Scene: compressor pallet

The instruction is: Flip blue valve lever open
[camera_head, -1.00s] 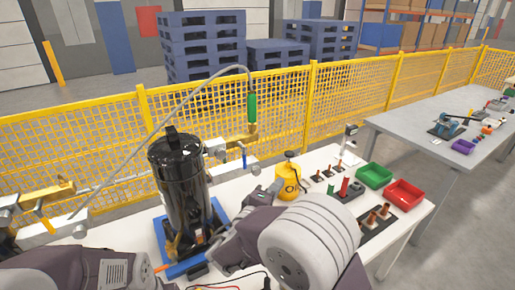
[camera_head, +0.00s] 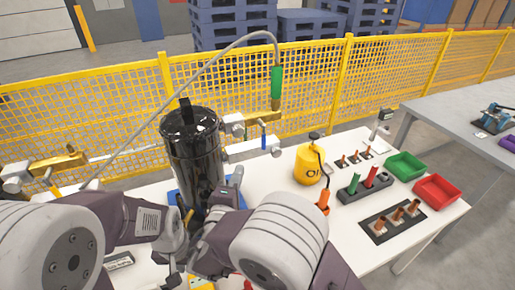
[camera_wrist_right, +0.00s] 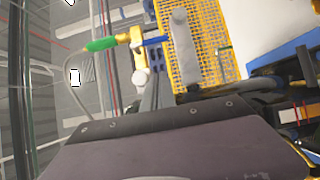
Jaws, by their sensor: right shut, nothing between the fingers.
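The blue valve lever (camera_head: 263,135) stands upright on the pale valve block (camera_head: 252,148), right of the black compressor tank (camera_head: 196,160). In the right wrist view the lever (camera_wrist_right: 152,41) shows as a short blue bar left of a grey finger. My right gripper (camera_head: 235,186) is shut and empty beside the tank, below and left of the lever in the head view. I cannot tell from the pictures whether it touches anything. My left gripper (camera_head: 178,245) is low in front of the tank, partly hidden; its jaws are unclear.
A hose with a green sleeve (camera_head: 276,80) hangs above the brass fitting by the valve. A yellow canister (camera_head: 309,166), an orange-handled tool (camera_head: 323,201), and green (camera_head: 406,166) and red (camera_head: 437,190) bins are to the right. A yellow mesh fence (camera_head: 345,95) runs behind.

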